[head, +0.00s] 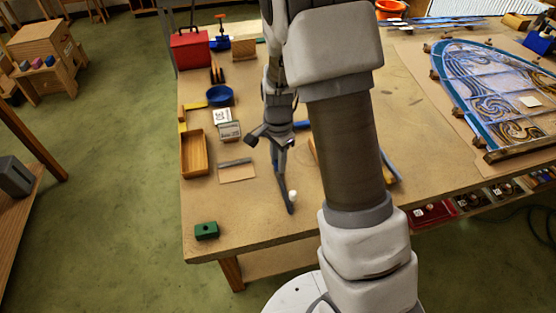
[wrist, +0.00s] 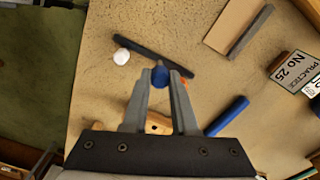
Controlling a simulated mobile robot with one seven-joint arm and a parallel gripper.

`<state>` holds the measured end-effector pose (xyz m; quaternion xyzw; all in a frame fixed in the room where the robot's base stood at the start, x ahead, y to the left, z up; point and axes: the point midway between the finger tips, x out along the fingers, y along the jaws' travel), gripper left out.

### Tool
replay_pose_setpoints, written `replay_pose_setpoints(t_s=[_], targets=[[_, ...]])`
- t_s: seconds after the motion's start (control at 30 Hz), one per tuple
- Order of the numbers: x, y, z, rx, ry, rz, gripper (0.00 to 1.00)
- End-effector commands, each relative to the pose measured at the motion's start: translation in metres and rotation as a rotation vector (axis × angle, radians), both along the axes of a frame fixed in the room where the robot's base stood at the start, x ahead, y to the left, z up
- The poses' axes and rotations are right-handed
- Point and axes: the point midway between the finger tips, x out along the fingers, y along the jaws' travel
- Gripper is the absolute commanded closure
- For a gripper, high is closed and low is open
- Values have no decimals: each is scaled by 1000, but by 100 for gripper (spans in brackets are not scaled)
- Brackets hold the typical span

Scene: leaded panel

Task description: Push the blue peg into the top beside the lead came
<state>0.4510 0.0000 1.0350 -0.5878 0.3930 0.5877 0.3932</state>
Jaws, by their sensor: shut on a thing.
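My gripper (wrist: 161,84) is shut on the blue peg (wrist: 159,75), which shows between its fingertips in the wrist view. In the head view my gripper (head: 283,148) hangs over the bench top (head: 225,225), and the peg is too small to tell there. A grey strip, perhaps the lead came (wrist: 251,32), lies on a tan card (wrist: 229,24), apart from my gripper; it also shows in the head view (head: 235,162). A dark bar (wrist: 150,54) lies just beyond the fingertips. I cannot tell the gap between peg and bench.
A white round piece (wrist: 121,57) sits beside the dark bar. A blue stick (wrist: 227,116) lies right of my fingers. The leaded panel (head: 490,90) lies at right.

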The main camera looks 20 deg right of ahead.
Motion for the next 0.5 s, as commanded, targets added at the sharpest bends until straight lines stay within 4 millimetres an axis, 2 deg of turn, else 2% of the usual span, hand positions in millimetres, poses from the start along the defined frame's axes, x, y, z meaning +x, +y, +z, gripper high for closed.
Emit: replay_pose_setpoints(t_s=[0.23,0.5], targets=[[0,0,0,0,0,1,100],[0,0,-15,0,1,0,100]])
